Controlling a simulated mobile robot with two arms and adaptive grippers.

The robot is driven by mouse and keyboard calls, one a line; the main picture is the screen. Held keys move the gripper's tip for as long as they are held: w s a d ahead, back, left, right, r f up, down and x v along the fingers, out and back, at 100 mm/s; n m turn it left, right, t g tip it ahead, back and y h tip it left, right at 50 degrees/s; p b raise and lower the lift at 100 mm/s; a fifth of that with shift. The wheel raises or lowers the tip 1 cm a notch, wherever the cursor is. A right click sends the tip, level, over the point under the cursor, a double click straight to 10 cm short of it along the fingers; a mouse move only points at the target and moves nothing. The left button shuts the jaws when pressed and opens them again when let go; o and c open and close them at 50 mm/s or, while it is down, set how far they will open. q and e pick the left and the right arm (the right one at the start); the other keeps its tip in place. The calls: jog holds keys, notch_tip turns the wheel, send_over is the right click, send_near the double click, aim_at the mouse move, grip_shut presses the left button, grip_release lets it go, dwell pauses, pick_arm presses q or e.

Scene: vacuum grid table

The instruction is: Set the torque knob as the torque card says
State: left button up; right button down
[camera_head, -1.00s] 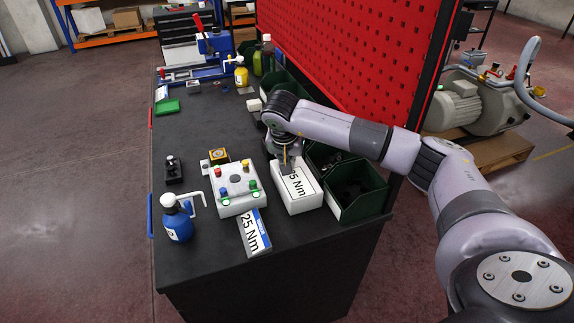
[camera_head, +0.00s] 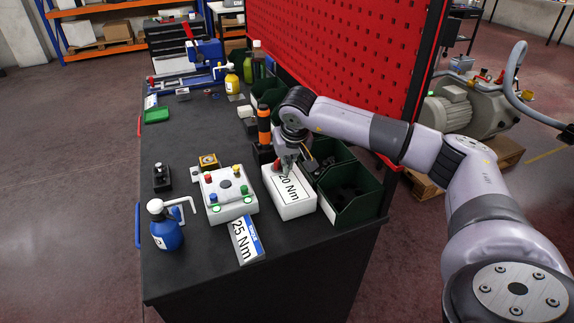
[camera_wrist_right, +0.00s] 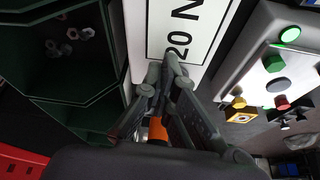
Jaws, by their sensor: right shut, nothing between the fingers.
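The torque card (camera_head: 246,240), white with a blue edge, reads "25 Nm" and lies flat near the front of the bench. A white box (camera_head: 291,207) to its right has a top display (camera_head: 289,187) reading "20 Nm". The display is partly cut off in the right wrist view (camera_wrist_right: 185,30). My right gripper (camera_head: 287,170) is shut and empty at the far end of the box, its fingertips (camera_wrist_right: 172,66) close to the display's edge. I cannot tell if they touch. No torque knob shows clearly; it may be hidden by the gripper. My left gripper is not in view.
A white button box (camera_head: 228,208) stands left of the display box. A blue bottle (camera_head: 167,234) is at the front left. Green bins (camera_head: 350,205) stand close on the right. An orange-and-black tool (camera_head: 264,128) stands upright behind my gripper. A red pegboard (camera_head: 340,70) rises behind.

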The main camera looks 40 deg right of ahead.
dwell(0.6)
jog(key=shift+w+a+r, duration=0.1)
jog(key=shift+w+a, duration=0.1)
jog(key=shift+a, duration=0.3)
